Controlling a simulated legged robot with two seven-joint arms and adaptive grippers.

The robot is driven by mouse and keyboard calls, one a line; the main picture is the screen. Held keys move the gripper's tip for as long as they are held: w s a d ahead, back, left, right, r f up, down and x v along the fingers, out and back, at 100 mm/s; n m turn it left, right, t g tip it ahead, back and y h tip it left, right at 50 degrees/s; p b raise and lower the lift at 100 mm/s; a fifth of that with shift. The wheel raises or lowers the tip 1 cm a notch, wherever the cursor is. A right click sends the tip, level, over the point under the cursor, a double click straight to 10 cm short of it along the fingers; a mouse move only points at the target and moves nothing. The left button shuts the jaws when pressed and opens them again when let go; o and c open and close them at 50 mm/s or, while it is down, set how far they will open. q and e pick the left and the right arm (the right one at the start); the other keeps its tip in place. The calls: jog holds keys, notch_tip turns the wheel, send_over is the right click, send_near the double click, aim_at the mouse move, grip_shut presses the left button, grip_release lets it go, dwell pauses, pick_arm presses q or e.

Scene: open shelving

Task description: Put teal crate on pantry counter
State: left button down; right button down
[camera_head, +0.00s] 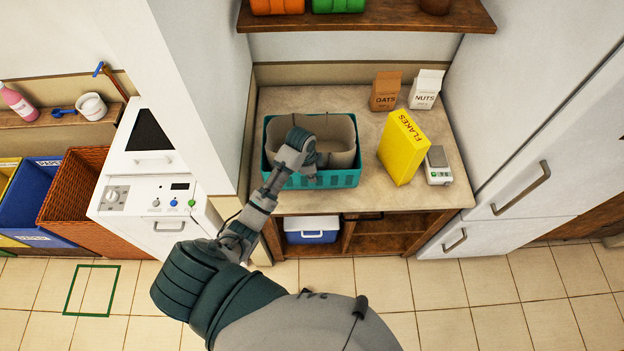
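The teal crate (345,179) has slotted sides and a grey-beige inner lining. It appears to rest on the left part of the pantry counter (424,193), near the counter's front edge. My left arm reaches up from the bottom to it. My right gripper is not in view.
A yellow flakes box (402,147) and a small scale (438,166) stand right of the crate. Oats (385,92) and nuts (426,89) packs stand behind. A shelf (370,20) overhangs the back. A blue-and-white cooler (311,229) sits under the counter.

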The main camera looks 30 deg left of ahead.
pick_arm(q)
notch_tip(320, 180, down, 2)
jog(key=shift+a+f, duration=0.15)
jog(key=shift+f, duration=0.25)
jog(key=c, duration=1.7)
grip_release()
jog(key=shift+s+f, duration=0.1)
jog(key=o, duration=0.4)
jog(key=shift+c, duration=0.2)
